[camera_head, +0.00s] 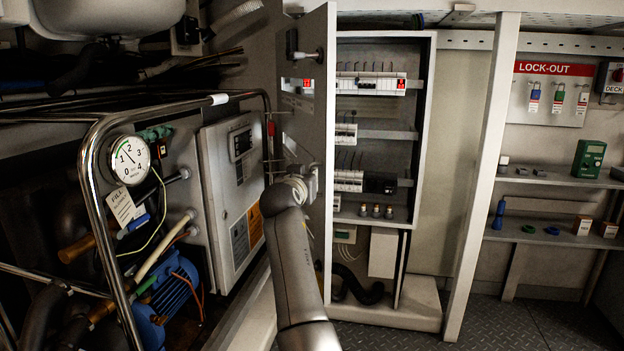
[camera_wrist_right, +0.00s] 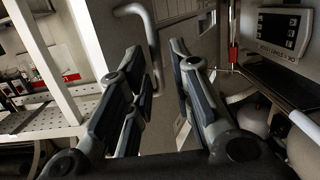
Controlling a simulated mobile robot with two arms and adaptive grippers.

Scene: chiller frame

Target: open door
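In the head view the tall cabinet door (camera_head: 318,120) stands swung open, seen nearly edge-on, left of the cabinet (camera_head: 425,110). The cabinet interior is exposed, with rows of breakers. A dark fitting (camera_head: 292,45) is near the top of the door. An arm of mine reaches up from the bottom; its gripper end (camera_head: 292,186) is at the door's left side, fingers mostly hidden. In the right wrist view my right gripper (camera_wrist_right: 158,100) has its fingers apart, with nothing visibly held. A bent grey bar handle (camera_wrist_right: 150,45) is beyond and between the fingers; contact is unclear. My left gripper is not in view.
A metal pipe rail (camera_head: 95,150) with a gauge (camera_head: 130,159) and a grey control box (camera_head: 228,190) crowd the left. A white post (camera_head: 482,170) and shelves (camera_head: 550,178) stand right. Open floor (camera_head: 500,325) lies at the lower right.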

